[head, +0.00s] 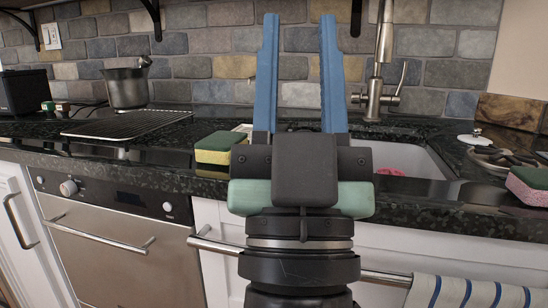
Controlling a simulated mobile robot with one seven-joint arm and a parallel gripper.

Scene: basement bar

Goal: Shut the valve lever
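The metal faucet (374,93) stands behind the sink, right of my gripper. A thin side lever (403,74) on its right is tilted up and outward; it is the only valve-type lever I can make out. No water stream shows, but the spout end is partly out of frame at the top. My gripper (299,22) is in the middle of the view, its two blue fingers spread wide and pointing away from me. Nothing is between them but the stone backsplash beyond. The fingers are left of the faucet and apart from the lever in the picture.
The sink (420,158) lies behind and right of my gripper. A yellow-green sponge (217,149) sits on the dark counter (165,135). A metal pot (127,88) is at left. Dishes (500,155) and a pink sponge (530,188) are at right. A striped towel (470,293) hangs below.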

